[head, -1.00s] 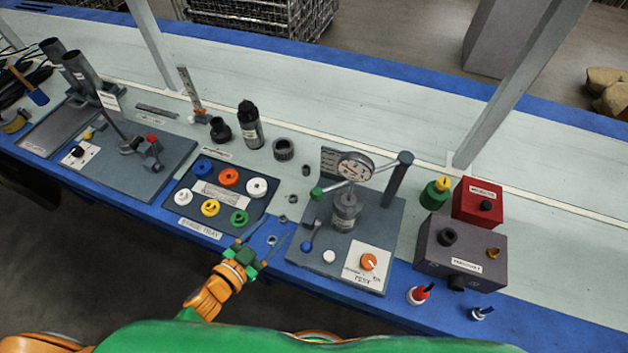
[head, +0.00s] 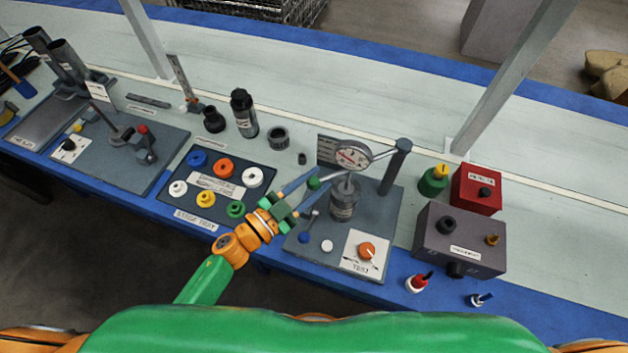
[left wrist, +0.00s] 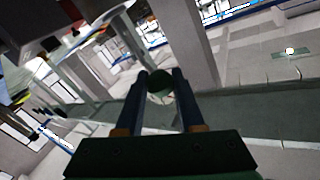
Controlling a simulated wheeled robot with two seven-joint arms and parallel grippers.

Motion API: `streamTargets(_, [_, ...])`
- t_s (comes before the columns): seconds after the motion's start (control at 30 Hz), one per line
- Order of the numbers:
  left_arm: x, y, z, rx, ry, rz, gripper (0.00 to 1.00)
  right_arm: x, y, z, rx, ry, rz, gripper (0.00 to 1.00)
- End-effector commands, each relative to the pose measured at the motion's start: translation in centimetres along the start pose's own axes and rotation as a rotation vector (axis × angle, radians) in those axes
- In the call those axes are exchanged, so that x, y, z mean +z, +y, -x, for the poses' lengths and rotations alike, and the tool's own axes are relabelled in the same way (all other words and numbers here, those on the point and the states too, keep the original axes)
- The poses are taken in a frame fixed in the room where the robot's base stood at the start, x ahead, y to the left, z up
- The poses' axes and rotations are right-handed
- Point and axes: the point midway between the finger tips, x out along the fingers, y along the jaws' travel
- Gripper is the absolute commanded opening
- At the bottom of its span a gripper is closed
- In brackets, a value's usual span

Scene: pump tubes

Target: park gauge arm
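The dial gauge (head: 353,156) sits on its arm at the test stand, above a grey cylinder (head: 344,199) and beside a dark upright post (head: 395,168). The arm's green knob (head: 313,183) points left, toward my left gripper (head: 321,179). The gripper's two blue fingers are apart, one on each side of the knob. In the left wrist view, the green knob (left wrist: 160,82) shows between the open fingertips; I cannot tell whether they touch it. My right gripper is not in view.
The stand plate also carries an orange test dial (head: 367,250) and a white button (head: 327,246). A tray of coloured rings (head: 182,205) lies to the left. A grey box (head: 458,243) and a red box (head: 476,190) stand to the right.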

Motion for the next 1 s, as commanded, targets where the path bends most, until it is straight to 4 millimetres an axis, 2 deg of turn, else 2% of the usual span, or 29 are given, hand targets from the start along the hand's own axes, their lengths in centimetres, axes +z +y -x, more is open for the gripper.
streamTargets(0.03, [0.01, 0.03, 0.01, 0.001, 0.0, 0.0, 0.18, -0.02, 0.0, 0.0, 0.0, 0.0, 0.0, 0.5])
streamTargets(0.1, [0.02, 0.03, 0.02, 0.001, 0.0, 0.0, 0.0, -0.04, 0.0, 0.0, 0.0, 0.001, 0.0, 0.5])
streamTargets(1.0, [0.11, 0.02, 0.04, -0.001, -0.003, 0.002, 0.0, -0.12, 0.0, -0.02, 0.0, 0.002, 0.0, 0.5])
